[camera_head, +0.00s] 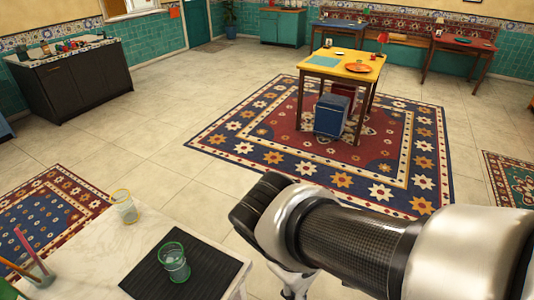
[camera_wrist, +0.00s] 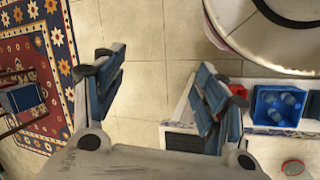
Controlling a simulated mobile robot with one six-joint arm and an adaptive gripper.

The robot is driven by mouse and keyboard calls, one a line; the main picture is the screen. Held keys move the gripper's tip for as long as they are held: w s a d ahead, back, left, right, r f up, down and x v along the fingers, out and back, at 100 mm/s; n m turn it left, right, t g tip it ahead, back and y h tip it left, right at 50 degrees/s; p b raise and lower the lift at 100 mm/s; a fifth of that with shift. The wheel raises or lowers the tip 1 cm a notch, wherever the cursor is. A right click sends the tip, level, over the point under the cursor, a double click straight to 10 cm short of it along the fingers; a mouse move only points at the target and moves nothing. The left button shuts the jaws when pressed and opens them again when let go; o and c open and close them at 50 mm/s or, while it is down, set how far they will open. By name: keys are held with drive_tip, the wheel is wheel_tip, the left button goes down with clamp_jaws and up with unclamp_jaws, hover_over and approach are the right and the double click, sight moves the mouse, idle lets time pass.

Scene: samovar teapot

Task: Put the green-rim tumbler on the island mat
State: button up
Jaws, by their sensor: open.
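The green-rim tumbler (camera_head: 173,262) is clear glass. I cannot tell whether this is the island mat. My gripper shows in the wrist view (camera_wrist: 160,82) with its two blue-grey fingers wide apart and only floor tiles between them. In the head view my arm crosses the lower right, apart from the tumbler in the picture, and my fingers are mostly hidden. The green-rim tumbler is not visible in the wrist view.
A yellow-rim tumbler (camera_head: 124,206) stands near the marble top's (camera_head: 92,250) back edge. A holder with sticks (camera_head: 37,272) is at its left. A yellow table (camera_head: 348,65) stands on a rug beyond. The wrist view shows a blue crate (camera_wrist: 257,104) with bottles.

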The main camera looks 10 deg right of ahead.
drive_tip(key=r+m+t+y, duration=0.1)
drive_tip(key=m, duration=0.1)
drive_tip(key=a+r+m+t+y, duration=0.1)
drive_tip(key=r+m+t+y, duration=0.1)
drive_tip(key=s+r+m+t+y, duration=0.1)
drive_tip(key=r+m, duration=0.1)
drive_tip(key=shift+a+r, duration=0.25)
idle(1.0)
